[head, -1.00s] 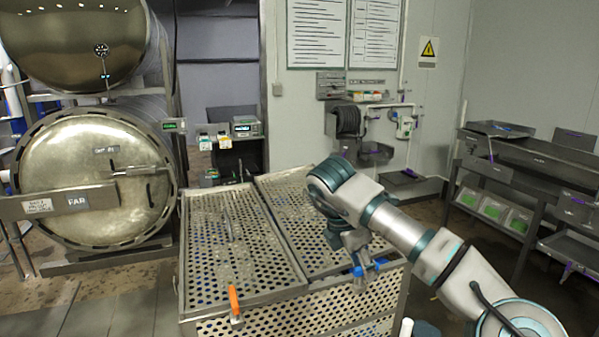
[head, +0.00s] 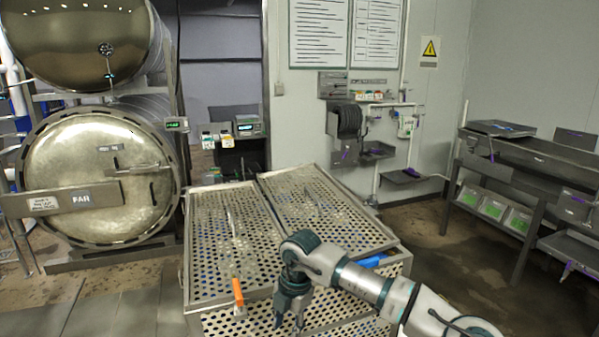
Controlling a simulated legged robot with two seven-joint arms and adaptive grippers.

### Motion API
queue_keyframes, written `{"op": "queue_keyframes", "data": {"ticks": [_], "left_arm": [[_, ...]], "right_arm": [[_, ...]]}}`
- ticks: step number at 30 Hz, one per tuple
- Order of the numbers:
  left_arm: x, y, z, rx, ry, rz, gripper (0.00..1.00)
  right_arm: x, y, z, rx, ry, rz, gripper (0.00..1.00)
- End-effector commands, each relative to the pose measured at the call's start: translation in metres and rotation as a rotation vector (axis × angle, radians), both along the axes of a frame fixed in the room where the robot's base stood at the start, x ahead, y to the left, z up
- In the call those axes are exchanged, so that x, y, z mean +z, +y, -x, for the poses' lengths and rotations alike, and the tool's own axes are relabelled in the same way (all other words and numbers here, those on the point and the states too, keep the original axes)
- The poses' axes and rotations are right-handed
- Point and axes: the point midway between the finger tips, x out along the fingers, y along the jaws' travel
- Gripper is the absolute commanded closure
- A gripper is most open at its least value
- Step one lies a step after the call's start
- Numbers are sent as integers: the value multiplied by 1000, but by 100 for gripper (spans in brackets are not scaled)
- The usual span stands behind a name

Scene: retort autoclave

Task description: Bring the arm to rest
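My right arm (head: 365,283) comes in from the lower right and is bent down at the wrist. My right gripper (head: 289,322) points down in front of the perforated metal basket (head: 330,215). Its two fingers look apart, with nothing seen between them. It is beside and to the right of an orange handle (head: 237,292) at the basket's front edge. A blue handle (head: 371,261) shows at the basket's front right, behind my arm and apart from the gripper. My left gripper is not in view.
A round retort door (head: 95,170) with a crossbar stands at the left. A dark metal bench (head: 530,165) with trays stands at the right. A hose reel (head: 345,121) hangs on the back wall. The floor (head: 440,240) between basket and bench is clear.

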Motion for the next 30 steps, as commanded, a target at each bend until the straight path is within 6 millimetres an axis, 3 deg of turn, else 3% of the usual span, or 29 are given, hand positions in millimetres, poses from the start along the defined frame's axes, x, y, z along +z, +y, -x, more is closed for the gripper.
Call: {"op": "queue_keyframes", "data": {"ticks": [1,3,6,9,13,17,20,23,25,28,30], "left_arm": [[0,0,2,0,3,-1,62],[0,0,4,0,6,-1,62],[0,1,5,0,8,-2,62],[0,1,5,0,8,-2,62],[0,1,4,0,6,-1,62],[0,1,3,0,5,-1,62],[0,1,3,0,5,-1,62],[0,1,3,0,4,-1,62],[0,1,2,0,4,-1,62],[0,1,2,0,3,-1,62],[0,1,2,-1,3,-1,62]], "right_arm": [[-25,27,12,74,45,-94,58],[-52,71,36,183,103,-277,58],[-70,139,82,304,184,-629,58],[-55,188,120,322,234,-1020,58],[-13,208,132,164,233,-1490,58],[13,180,99,-185,165,-1841,58],[1,132,60,-549,84,-1984,58],[-42,72,25,-952,-7,-1993,58],[-82,31,13,-1206,-62,-1929,58],[-146,-24,13,-1516,-116,-1771,58],[-192,-59,25,-1701,-141,-1626,58]]}}
